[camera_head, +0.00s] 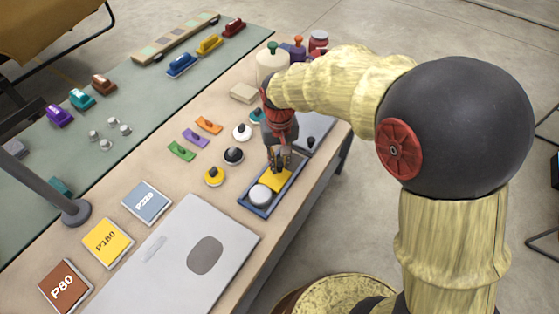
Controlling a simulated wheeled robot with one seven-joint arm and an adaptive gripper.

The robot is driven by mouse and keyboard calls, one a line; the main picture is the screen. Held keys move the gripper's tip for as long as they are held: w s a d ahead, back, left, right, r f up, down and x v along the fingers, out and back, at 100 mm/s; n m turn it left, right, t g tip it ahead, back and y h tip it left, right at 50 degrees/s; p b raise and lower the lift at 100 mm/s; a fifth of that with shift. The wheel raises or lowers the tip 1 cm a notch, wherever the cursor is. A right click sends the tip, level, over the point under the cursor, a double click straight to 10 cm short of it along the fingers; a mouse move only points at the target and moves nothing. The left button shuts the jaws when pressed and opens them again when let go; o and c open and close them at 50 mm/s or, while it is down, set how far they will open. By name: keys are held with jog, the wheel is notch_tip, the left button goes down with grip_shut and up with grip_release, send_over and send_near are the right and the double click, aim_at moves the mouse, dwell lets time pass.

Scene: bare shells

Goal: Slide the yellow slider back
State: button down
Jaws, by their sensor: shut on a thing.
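The yellow slider (274,181) is a flat yellow piece inside a long blue tray (248,204). My gripper (280,167) points down at the tray from above, its fingers shut on the far part of the yellow slider. The fingers hide that part, and the exact grip is too small to make out. A pale round disc (261,194) sits in the near end of the tray, close to the slider's near edge.
Round knobbed pads, one yellow (214,176) and one black (233,155), stand left of the tray. A large grey-white panel (175,265) lies nearer. A grey plate (315,130) with a black knob lies beyond, near the table's right edge.

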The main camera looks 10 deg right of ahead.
jog(key=shift+w, duration=0.1)
dwell(0.3)
jog(key=w+d+p, duration=0.1)
jog(key=w, duration=0.1)
jog(key=w+d+p, duration=0.1)
jog(key=w+d, duration=0.1)
jog(key=w+d+p, duration=0.1)
jog(key=w, duration=0.1)
jog(key=shift+d+r, duration=0.1)
jog(key=shift+d, duration=0.2)
jog(key=c, duration=1.8)
grip_release()
jog(key=shift+w+d, duration=0.1)
jog(key=shift+o, duration=0.8)
notch_tip(320, 180, up, 12)
